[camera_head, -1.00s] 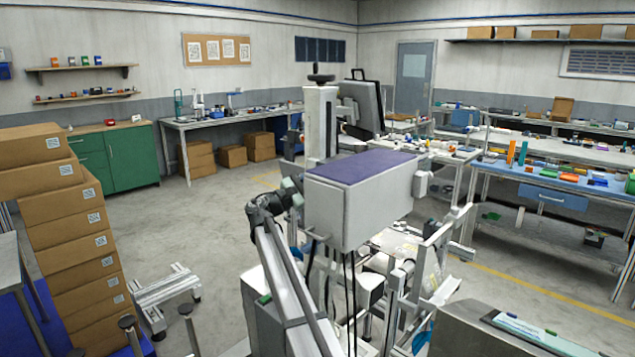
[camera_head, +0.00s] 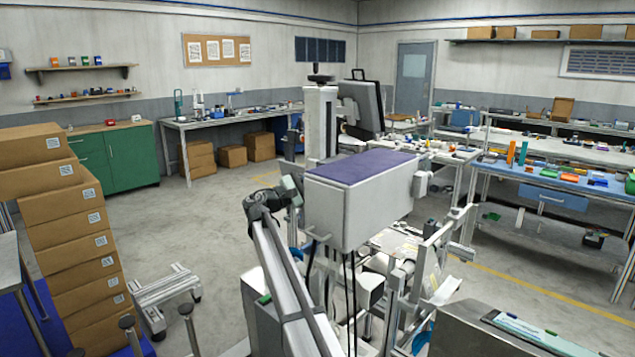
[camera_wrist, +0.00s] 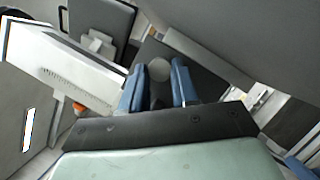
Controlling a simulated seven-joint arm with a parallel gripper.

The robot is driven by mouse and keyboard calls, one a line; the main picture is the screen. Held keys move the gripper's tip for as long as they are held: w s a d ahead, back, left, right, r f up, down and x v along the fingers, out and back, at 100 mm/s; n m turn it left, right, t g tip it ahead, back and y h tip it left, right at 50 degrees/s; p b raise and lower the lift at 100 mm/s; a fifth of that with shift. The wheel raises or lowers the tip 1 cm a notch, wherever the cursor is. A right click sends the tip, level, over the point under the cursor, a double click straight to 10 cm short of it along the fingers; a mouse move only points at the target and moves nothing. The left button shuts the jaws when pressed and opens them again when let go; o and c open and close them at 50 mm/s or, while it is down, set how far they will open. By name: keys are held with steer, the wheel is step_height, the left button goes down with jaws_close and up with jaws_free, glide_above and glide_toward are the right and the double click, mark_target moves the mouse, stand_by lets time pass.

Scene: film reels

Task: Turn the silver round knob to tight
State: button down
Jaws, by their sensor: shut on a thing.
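The silver round knob (camera_wrist: 159,70) shows in the wrist view as a grey disc between the blue fingertips. My gripper (camera_wrist: 158,78) is shut on it, with one finger on each side. A dark flat surface lies behind the knob. Any mark for tight or loose on it cannot be made out. In the head view my arm reaches to the left end of the grey box with the purple top (camera_head: 362,177). The knob and fingertips cannot be made out there.
A dark screen (camera_head: 361,104) on a white column stands behind the box. Stacked cartons (camera_head: 75,235) are at the left. A workbench (camera_head: 478,198) with several small items is at the right. Pale frame parts and cables crowd the space below the box.

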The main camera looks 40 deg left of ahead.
steer(key=shift+a+r+m+g, duration=0.15)
steer(key=shift+m+g, duration=0.5)
steer(key=shift+m, duration=1.05)
steer(key=shift+d+r+m+g, duration=0.1)
steer(key=shift+m+g, duration=0.5)
steer(key=shift+m, duration=1.1)
steer(key=shift+a+r+m+g, duration=0.15)
steer(key=shift+m+g, duration=0.5)
steer(key=shift+m, duration=1.05)
steer(key=shift+d, duration=0.1)
steer(key=c, duration=0.8)
jaws_free()
steer(key=shift+c, duration=0.2)
steer(key=v, duration=1.3)
steer(key=shift+s+r, duration=0.15)
steer(key=shift+s, duration=0.25)
